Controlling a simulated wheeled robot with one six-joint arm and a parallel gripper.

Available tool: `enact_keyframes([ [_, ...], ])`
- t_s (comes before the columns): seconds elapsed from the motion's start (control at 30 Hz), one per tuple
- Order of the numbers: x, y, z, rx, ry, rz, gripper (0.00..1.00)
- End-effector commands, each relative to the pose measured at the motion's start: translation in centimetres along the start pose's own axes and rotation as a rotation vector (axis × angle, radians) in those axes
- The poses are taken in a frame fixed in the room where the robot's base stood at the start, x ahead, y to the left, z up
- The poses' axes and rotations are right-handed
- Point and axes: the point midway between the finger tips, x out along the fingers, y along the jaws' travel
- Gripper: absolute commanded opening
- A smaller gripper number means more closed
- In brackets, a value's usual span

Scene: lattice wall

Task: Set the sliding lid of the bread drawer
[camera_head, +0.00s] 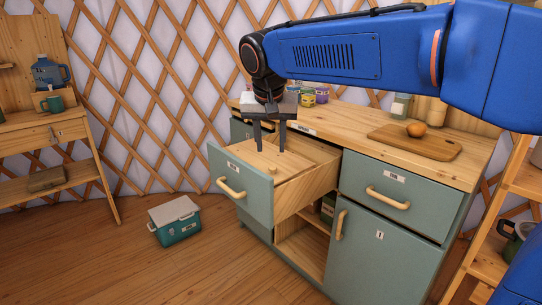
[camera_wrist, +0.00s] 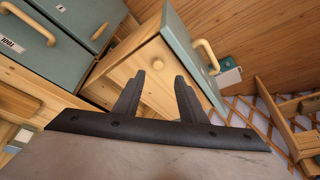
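The bread drawer (camera_head: 238,187) is pulled out of the left side of the teal cabinet. A pale wooden lid (camera_head: 252,161) with a small round knob (camera_head: 272,171) lies inside it, near the drawer front. The knob also shows in the wrist view (camera_wrist: 158,64), just beyond my fingertips. My gripper (camera_head: 269,150) points down over the open drawer. Its two fingers are apart with nothing between them, also in the wrist view (camera_wrist: 158,76). I cannot tell whether a fingertip touches the lid. My fingers and gripper body hide part of the lid.
A second drawer (camera_head: 392,196) to the right is shut. The counter holds a cutting board (camera_head: 414,141) with an orange fruit (camera_head: 416,129), and several small jars behind my gripper. A teal box (camera_head: 175,222) stands on the floor at left. Floor in front of the cabinet is clear.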

Motion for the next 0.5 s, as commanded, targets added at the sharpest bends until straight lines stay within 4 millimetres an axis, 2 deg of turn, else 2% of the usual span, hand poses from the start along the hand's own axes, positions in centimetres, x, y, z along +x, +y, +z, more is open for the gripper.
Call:
enact_keyframes([
  [0.2,-4.4,-0.1,0.0,-0.001,0.003,-0.004,0.38],
  [0.5,-7.9,-0.1,0.0,-0.001,0.0,-0.002,0.38],
])
